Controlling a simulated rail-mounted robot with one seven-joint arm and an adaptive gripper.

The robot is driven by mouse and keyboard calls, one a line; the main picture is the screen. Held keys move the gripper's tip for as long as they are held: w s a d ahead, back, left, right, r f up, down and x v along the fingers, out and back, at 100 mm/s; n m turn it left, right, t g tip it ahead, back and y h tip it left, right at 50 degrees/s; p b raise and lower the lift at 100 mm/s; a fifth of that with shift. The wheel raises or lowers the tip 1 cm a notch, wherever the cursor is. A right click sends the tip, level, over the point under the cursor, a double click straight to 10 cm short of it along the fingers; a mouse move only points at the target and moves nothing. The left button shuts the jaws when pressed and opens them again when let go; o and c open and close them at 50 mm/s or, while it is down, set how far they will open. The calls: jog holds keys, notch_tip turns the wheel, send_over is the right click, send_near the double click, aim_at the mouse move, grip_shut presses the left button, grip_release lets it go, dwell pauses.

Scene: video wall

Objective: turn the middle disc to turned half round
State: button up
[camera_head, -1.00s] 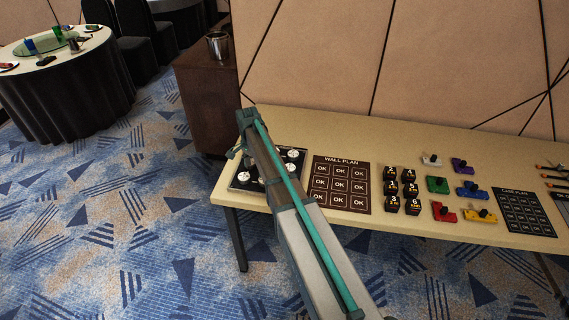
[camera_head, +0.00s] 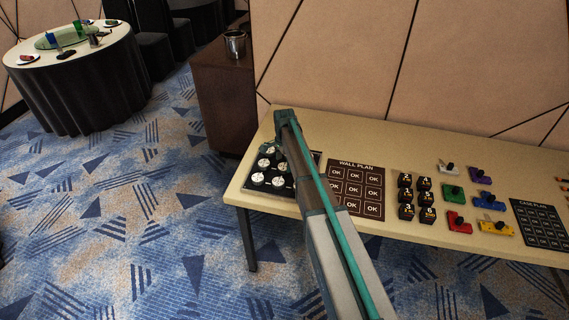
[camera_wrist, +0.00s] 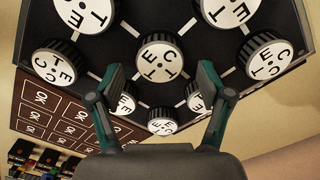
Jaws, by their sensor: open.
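The middle disc (camera_wrist: 160,60) is a white lettered face with a dark ridged rim, on a black panel (camera_wrist: 150,18). In the wrist view it lies between and just above the two fingertips of my open gripper (camera_wrist: 160,79). A gap shows on each side, and no contact is visible. Its letters read largely upside down in this view. In the head view the panel (camera_head: 243,186) lies at the table's left end. My gripper (camera_head: 281,151) is over it, and my arm hides part of the panel.
Several similar discs surround it, including a left one (camera_wrist: 55,63) and a right one (camera_wrist: 265,57). A brown wall plan board (camera_head: 355,166) lies right of the panel. Black numbered blocks (camera_head: 405,196) and coloured pieces (camera_head: 452,194) sit farther right. The table (camera_head: 420,150) is clear behind.

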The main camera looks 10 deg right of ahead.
jog(key=shift+f, duration=0.9)
jog(key=c, duration=1.2)
jog(key=shift+o, duration=0.2)
jog(key=shift+n, duration=0.3)
jog(key=n+b, duration=0.2)
jog(key=n, duration=0.1)
jog(key=shift+f, duration=0.1)
jog(key=n+b, duration=0.2)
jog(key=n, duration=0.3)
jog(key=shift+w+a, duration=0.1)
jog(key=n+b, duration=0.1)
jog(key=n, duration=0.3)
jog(key=shift+a+n+b, duration=0.1)
jog(key=shift+n+b, duration=0.6)
jog(key=shift+n, duration=1.8)
